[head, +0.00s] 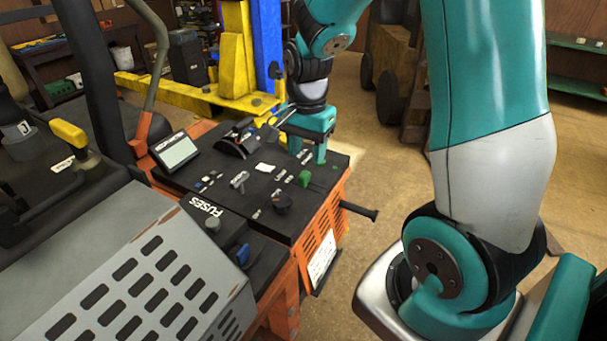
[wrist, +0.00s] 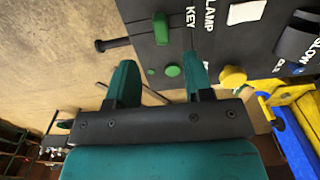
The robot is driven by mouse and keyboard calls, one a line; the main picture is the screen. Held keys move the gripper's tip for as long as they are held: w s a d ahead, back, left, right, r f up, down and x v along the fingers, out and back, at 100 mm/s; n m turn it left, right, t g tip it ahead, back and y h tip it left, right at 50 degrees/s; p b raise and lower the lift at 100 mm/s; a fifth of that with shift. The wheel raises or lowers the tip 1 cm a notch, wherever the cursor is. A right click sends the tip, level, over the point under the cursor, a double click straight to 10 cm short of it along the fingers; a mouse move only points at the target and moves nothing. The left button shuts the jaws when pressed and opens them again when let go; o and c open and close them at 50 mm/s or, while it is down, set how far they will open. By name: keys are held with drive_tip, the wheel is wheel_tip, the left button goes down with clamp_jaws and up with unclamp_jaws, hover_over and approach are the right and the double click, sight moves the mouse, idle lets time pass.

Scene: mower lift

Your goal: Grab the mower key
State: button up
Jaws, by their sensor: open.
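My gripper (head: 308,154) is over the far right corner of the mower's black control panel (head: 265,205). In the wrist view its two teal fingers (wrist: 160,62) are apart, with nothing held between them. A KEY label (wrist: 190,32) is printed on the panel, just beyond the fingers. A small round green piece (wrist: 172,70) shows between the fingers near the panel edge; I cannot tell for certain that it is the key. A larger green knob (wrist: 160,28) stands farther off; it also shows in the head view (head: 304,178).
A black handle (head: 358,210) sticks out from the panel's right side. A small screen (head: 177,152), levers and knobs crowd the panel's left. A yellow and blue lift (head: 240,60) stands behind. The brown floor to the right of the panel is mostly open.

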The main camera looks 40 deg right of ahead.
sight(304, 173)
drive_tip(key=shift+a+f+p, duration=0.15)
drive_tip(key=shift+f+p, duration=0.4)
drive_tip(key=shift+f, duration=1.1)
drive_tip(key=shift+a+f+p, duration=0.15)
drive_tip(key=shift+f+p, duration=0.4)
drive_tip(key=shift+f, duration=1.1)
drive_tip(key=shift+c, duration=0.5)
clamp_jaws()
